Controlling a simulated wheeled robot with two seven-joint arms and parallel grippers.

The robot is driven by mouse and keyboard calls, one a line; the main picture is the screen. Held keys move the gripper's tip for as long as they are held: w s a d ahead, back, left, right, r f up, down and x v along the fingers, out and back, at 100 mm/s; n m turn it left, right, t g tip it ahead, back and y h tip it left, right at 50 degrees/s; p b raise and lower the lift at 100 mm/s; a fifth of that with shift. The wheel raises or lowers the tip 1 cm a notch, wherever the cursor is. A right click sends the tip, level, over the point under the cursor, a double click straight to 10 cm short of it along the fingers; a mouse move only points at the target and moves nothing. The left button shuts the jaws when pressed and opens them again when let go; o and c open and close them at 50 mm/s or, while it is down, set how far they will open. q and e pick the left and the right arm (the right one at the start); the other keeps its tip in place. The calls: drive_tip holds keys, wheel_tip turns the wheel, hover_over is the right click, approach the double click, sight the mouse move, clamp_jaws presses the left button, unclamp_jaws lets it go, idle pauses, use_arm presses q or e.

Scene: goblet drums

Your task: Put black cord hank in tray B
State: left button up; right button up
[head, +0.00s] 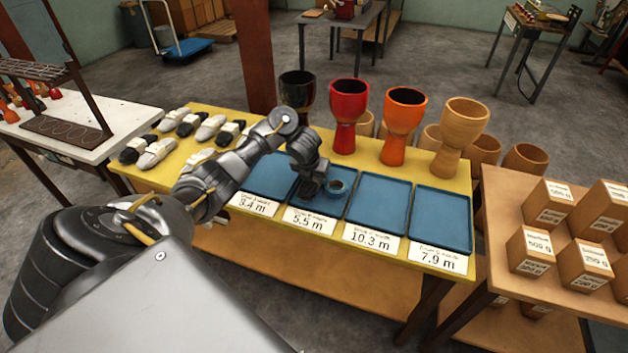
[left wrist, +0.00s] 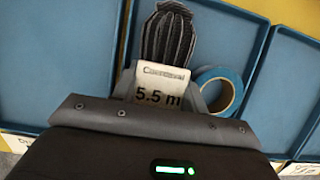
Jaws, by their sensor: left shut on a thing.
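A dark cord hank (left wrist: 168,40) with a white tag reading "Charcoal" and 5.5 m shows in the left wrist view. My left gripper (head: 312,188) is shut on it, low over the second blue tray from the left (head: 303,207), whose card (head: 309,221) reads 5.5 m. In the head view the hank is mostly hidden by the gripper; I cannot tell whether it touches the tray floor. A blue ring-shaped roll (head: 338,187) is in the same tray, just right of the gripper; it also shows in the left wrist view (left wrist: 220,92). My right gripper is not in view.
Other blue trays flank this one: 3.4 m (head: 270,172) on the left, 10.3 m (head: 378,204) and 7.9 m (head: 441,219) on the right. Goblet drums, including a red one (head: 348,113), stand behind. Several black and white hanks (head: 156,153) lie at the yellow table's left.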

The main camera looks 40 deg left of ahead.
use_arm(q)
drive_tip(key=o, duration=0.8)
drive_tip(key=shift+c, duration=0.2)
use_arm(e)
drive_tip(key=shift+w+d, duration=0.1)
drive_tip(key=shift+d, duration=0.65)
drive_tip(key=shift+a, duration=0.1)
